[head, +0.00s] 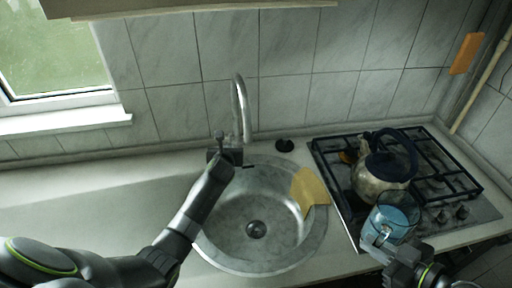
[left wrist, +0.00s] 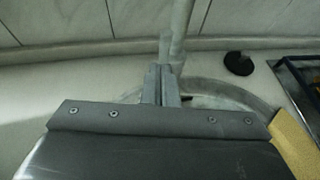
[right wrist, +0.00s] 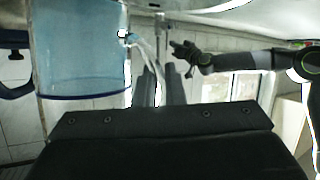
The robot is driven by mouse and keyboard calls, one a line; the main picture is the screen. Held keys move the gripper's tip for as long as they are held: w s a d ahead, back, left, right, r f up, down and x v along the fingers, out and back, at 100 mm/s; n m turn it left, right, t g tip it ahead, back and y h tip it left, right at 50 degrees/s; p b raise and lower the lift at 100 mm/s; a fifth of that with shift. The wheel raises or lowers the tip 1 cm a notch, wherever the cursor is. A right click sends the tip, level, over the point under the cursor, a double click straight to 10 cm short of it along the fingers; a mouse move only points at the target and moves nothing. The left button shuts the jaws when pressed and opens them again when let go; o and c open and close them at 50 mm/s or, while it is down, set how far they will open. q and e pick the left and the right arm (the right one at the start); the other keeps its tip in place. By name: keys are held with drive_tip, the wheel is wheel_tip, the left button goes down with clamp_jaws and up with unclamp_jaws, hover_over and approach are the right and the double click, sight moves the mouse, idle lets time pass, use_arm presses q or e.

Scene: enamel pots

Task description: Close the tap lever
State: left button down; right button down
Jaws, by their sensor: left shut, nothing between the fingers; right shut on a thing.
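The tap (head: 240,108) is a tall metal spout behind the sink; its column also shows in the left wrist view (left wrist: 181,25). My left gripper (head: 220,138) is at the tap's base, just left of the spout. Its fingers (left wrist: 162,80) are shut with nothing between them, and they overlap the tap's lower part in the left wrist view. I cannot clearly make out the lever; the gripper seems to hide it. My right gripper (head: 378,245) is shut on a clear jug with blue contents (head: 393,217), near the hob's front left. The jug fills the left of the right wrist view (right wrist: 80,45).
The round sink (head: 218,240) has a yellow cloth (head: 309,188) over its right rim. A black plug (head: 284,145) lies behind it. A kettle (head: 380,178) stands on the gas hob (head: 323,160). The counter left of the sink (head: 110,195) is clear.

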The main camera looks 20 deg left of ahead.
use_arm(q)
drive_tip(key=v, duration=1.1)
drive_tip(key=shift+s+b, duration=0.25)
drive_tip(key=shift+b, duration=0.1)
use_arm(e)
drive_tip(key=shift+f, duration=0.25)
use_arm(q)
drive_tip(key=shift+d, duration=0.15)
